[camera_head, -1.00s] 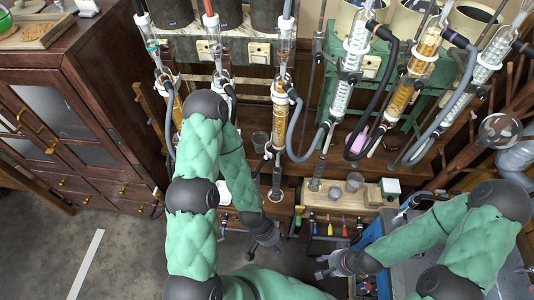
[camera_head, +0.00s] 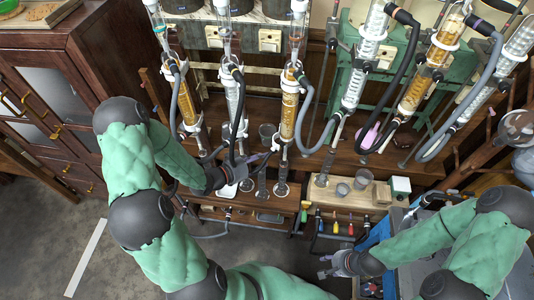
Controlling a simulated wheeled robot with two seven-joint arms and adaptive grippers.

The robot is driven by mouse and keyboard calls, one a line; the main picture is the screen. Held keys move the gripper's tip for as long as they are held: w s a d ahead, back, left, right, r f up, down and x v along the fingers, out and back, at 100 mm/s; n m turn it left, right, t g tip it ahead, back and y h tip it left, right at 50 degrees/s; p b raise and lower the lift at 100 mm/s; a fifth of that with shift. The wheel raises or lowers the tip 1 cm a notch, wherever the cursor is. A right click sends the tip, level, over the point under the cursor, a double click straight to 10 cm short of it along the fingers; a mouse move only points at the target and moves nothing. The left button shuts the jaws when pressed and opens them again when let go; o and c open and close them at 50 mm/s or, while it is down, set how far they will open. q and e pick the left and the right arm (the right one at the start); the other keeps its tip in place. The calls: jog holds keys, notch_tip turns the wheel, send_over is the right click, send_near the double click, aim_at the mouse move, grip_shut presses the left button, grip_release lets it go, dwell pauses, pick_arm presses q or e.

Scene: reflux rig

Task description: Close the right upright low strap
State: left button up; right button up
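Upright glass columns stand in the left rack, among them an amber right one (camera_head: 289,108), a clear middle one (camera_head: 234,104) and an amber left one (camera_head: 187,104). White bands sit low on them; I cannot tell which is the named strap or whether it is closed. My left gripper (camera_head: 250,168) is near the feet of the middle and right columns, below their lower ends, and its finger gap is too small to judge. My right gripper (camera_head: 323,267) is open and empty at the lower centre, away from the columns.
More tilted columns (camera_head: 430,75) with dark and grey hoses fill the right rack. Small beakers (camera_head: 361,179) stand on a wooden block by the bench front. Screwdrivers (camera_head: 336,227) hang below. A dark wooden cabinet (camera_head: 60,110) is at left.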

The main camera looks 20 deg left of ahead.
aim_at(272, 150)
pick_arm(q)
jog(key=s+a+r+m+h+b, duration=0.2)
jog(key=s+a+r+m+h, duration=0.3)
jog(key=s+r, duration=0.3)
jog(key=shift+m+t, duration=0.3)
jog(key=shift+m, duration=0.3)
jog(key=x, duration=0.3)
jog(key=b+x, duration=0.1)
jog(key=x, duration=0.3)
jog(key=d+b+x, duration=0.1)
jog(key=x, duration=0.3)
jog(key=shift+s, duration=0.35)
grip_shut()
